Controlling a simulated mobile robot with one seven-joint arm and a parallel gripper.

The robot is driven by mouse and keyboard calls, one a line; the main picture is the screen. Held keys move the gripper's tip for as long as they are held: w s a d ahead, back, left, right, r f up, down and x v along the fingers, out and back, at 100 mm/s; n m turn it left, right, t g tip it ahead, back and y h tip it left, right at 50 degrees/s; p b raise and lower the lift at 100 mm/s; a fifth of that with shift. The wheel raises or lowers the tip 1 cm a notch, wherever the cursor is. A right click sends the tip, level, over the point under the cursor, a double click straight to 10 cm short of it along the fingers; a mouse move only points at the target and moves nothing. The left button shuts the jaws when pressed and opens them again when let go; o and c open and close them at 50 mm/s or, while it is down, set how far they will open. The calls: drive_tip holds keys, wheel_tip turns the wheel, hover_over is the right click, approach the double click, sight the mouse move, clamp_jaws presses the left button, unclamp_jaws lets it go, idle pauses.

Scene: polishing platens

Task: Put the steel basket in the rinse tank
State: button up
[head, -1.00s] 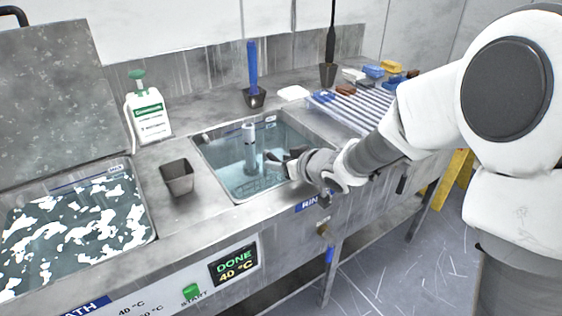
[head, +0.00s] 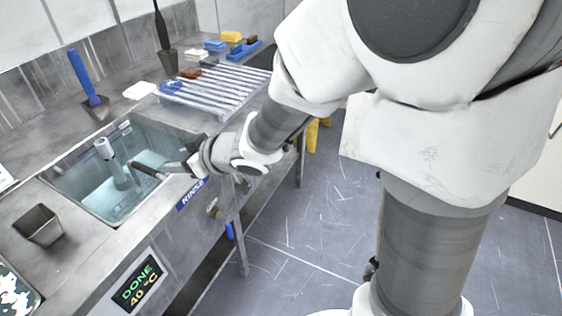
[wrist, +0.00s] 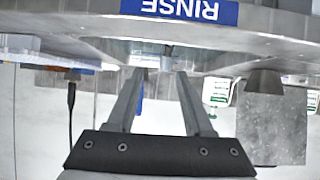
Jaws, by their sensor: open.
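The rinse tank (head: 75,207) is a water-filled basin sunk in the steel counter, with a pale upright pipe (head: 112,160) inside. A small dark tapered metal container (head: 38,226) stands empty on the counter left of it; I cannot tell whether it is the steel basket. No other basket is visible. My gripper (head: 160,160) is at the tank's front right edge, near the RINSE label (head: 191,194). In the upside-down wrist view, my gripper (wrist: 161,76) has its two fingers apart with nothing between them.
A foamy bath (head: 14,294) is cut off at the lower left. A ribbed drainboard (head: 215,88) lies right of the tank, with coloured blocks behind. A blue-handled tool (head: 88,75) stands behind the tank. A valve (head: 213,209) sticks out below the front edge.

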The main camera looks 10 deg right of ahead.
drive_tip(key=s+d+r+m+t+h, duration=0.1)
drive_tip(key=s+d+r+m+h, duration=0.2)
drive_tip(key=d, duration=0.6)
drive_tip(key=d+r+m+t+h, duration=0.1)
drive_tip(key=d+r+m+h, duration=0.3)
drive_tip(key=d, duration=0.5)
drive_tip(key=s+d+r+m+g+h, duration=0.1)
drive_tip(key=s+d+g, duration=0.3)
drive_tip(key=s, duration=1.3)
drive_tip(key=shift+s+d+m+g+h, duration=0.2)
drive_tip(key=shift+s+m+g+h, duration=0.15)
drive_tip(key=shift+m, duration=0.45)
drive_tip(key=shift+w+r, duration=0.1)
wheel_tip(320, 180, up, 16)
drive_tip(key=p, duration=1.6)
drive_tip(key=shift+r+p, duration=0.25)
drive_tip(key=shift+p, duration=0.15)
